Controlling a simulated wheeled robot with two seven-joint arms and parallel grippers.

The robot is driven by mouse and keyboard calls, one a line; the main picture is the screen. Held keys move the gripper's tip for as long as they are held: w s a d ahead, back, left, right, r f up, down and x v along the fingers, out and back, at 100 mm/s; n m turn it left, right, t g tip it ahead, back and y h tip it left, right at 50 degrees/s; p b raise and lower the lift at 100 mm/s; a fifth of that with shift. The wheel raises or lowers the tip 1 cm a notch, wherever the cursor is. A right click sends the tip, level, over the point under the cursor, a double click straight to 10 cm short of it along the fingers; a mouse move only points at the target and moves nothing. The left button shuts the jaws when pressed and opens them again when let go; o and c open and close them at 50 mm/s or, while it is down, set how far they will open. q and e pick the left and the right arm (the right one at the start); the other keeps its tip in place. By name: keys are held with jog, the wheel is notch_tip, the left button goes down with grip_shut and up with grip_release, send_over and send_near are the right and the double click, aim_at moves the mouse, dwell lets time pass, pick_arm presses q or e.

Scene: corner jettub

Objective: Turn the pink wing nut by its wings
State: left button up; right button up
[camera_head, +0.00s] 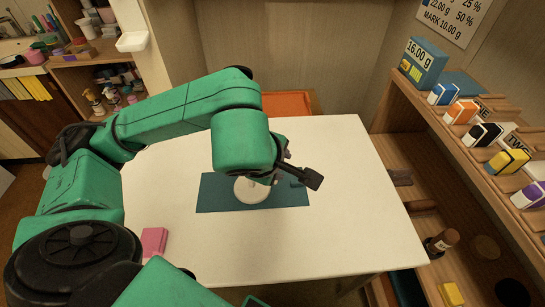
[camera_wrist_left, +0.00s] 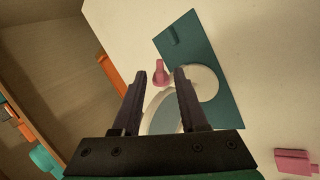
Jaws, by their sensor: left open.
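The pink wing nut (camera_wrist_left: 160,71) shows in the left wrist view, in line with the gap between my left fingertips. I cannot tell how far beyond the tips it is. In the head view it is hidden behind my left arm. My left gripper (camera_wrist_left: 161,76) is open and empty, with a dark finger on each side of the nut in the picture. In the head view the left gripper (camera_head: 300,174) is over the table, near a pale round piece (camera_head: 248,191) on the teal mat (camera_head: 222,196). My right gripper is out of view.
The white table (camera_head: 340,240) is mostly clear around the mat. A pink block (camera_head: 153,241) lies at its near left. Wooden shelves (camera_head: 425,135) with small boxes stand along the right. An orange surface (camera_head: 287,103) is behind the table.

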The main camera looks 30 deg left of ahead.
pick_arm(q)
jog(key=p+v, duration=0.1)
jog(key=v, duration=1.2)
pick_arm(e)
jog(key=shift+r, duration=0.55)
pick_arm(q)
jog(key=shift+r, duration=0.1)
